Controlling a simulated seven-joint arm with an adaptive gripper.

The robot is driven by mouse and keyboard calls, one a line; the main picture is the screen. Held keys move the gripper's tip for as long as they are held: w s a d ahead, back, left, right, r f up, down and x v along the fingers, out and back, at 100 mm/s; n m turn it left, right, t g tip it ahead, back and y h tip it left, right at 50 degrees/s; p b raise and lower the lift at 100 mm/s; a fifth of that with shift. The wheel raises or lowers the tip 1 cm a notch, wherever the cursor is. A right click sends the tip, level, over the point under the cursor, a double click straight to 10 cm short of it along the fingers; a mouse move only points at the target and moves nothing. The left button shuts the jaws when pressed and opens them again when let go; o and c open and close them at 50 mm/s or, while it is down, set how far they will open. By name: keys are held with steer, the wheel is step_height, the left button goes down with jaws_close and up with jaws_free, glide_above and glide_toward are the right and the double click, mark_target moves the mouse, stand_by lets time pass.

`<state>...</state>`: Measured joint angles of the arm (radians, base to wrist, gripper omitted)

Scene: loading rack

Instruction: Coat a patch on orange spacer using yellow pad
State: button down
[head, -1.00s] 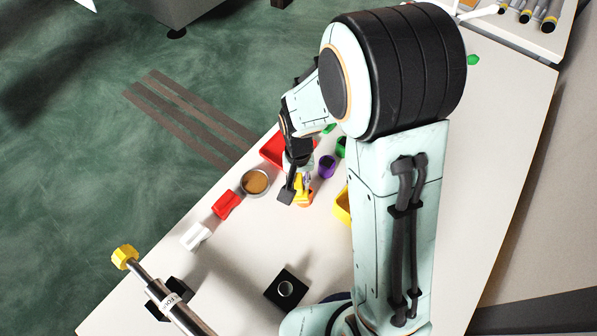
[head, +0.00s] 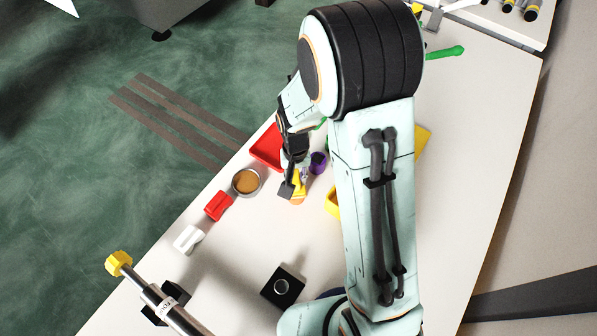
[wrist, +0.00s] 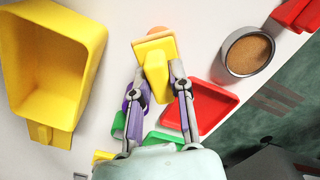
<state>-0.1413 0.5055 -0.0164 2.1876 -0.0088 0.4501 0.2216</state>
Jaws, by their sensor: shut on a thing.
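My gripper (wrist: 157,70) is shut on the yellow pad (wrist: 155,62), a block with a wider flat end pointing away from the fingers. In the head view my gripper (head: 298,180) and the yellow pad (head: 297,183) are at mid-table, partly hidden by the arm. An orange piece (head: 297,201), which looks like the orange spacer, shows just below the pad. In the wrist view a sliver of orange (wrist: 157,30) shows at the pad's far end, and the pad hides most of it. I cannot tell whether pad and spacer touch.
A yellow bin (wrist: 88,40), a red tray (wrist: 215,105) and a round tin with brown contents (wrist: 248,52) stand around the gripper. A purple cup (head: 318,162) is close by. Red (head: 218,206) and white (head: 189,239) pieces lie left; a black block (head: 283,286) stands nearer.

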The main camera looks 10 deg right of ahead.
steer(key=shift+s+a, duration=0.55)
steer(key=shift+a, duration=0.1)
steer(key=shift+a+r, duration=0.1)
steer(key=shift+r, duration=0.15)
steer(key=shift+f, duration=0.1)
steer(key=shift+r, duration=3.15)
steer(key=shift+f, duration=0.15)
